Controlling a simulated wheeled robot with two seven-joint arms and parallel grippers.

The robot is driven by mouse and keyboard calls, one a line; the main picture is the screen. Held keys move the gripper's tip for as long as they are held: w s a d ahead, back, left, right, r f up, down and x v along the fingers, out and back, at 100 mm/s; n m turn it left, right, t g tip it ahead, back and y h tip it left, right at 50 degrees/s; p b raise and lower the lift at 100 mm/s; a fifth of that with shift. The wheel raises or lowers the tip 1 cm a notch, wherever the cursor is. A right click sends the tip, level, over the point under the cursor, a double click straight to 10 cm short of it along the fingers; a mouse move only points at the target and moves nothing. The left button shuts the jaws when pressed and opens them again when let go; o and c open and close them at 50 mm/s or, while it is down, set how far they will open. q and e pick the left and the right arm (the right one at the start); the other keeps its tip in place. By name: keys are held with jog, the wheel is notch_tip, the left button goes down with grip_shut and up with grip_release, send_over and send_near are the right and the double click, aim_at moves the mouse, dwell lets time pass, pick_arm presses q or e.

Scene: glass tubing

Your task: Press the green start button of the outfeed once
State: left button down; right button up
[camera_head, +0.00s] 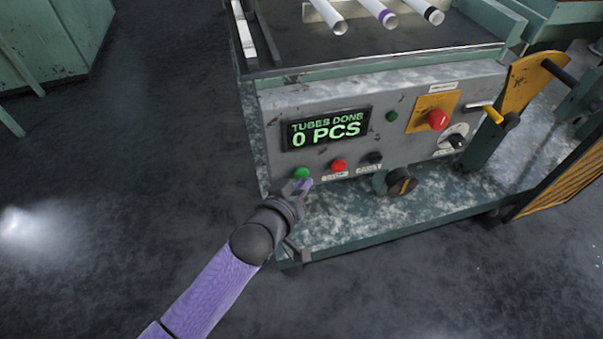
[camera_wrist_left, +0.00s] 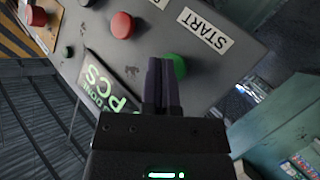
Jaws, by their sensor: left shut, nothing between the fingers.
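The green start button (camera_head: 301,173) sits at the lower left of the grey control panel (camera_head: 385,90), below the display (camera_head: 328,129) that reads "TUBES DONE 0 PCS". My left gripper (camera_head: 302,184) is shut and empty, with its fingertips right at the green button. In the left wrist view the closed fingers (camera_wrist_left: 160,62) overlap part of the green button (camera_wrist_left: 176,65), beside the START label (camera_wrist_left: 205,27). I cannot tell whether the fingertips touch it or whether it is pressed in. My right gripper is not in view.
To the right of the green button are a red button (camera_head: 339,165) and a black one (camera_head: 375,158). A red emergency stop (camera_head: 437,119) on a yellow plate and a rotary knob (camera_head: 455,141) sit farther right. Glass tubes (camera_head: 378,12) lie above. Floor at left is clear.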

pick_arm(q)
jog(key=shift+w+a, duration=0.1)
jog(key=shift+w, duration=0.15)
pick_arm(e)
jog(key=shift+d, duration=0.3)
pick_arm(q)
jog(key=shift+w, duration=0.2)
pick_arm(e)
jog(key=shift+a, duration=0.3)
pick_arm(q)
jog(key=shift+s+d+p, duration=0.25)
jog(key=shift+s+p, duration=0.3)
jog(key=shift+s, duration=0.35)
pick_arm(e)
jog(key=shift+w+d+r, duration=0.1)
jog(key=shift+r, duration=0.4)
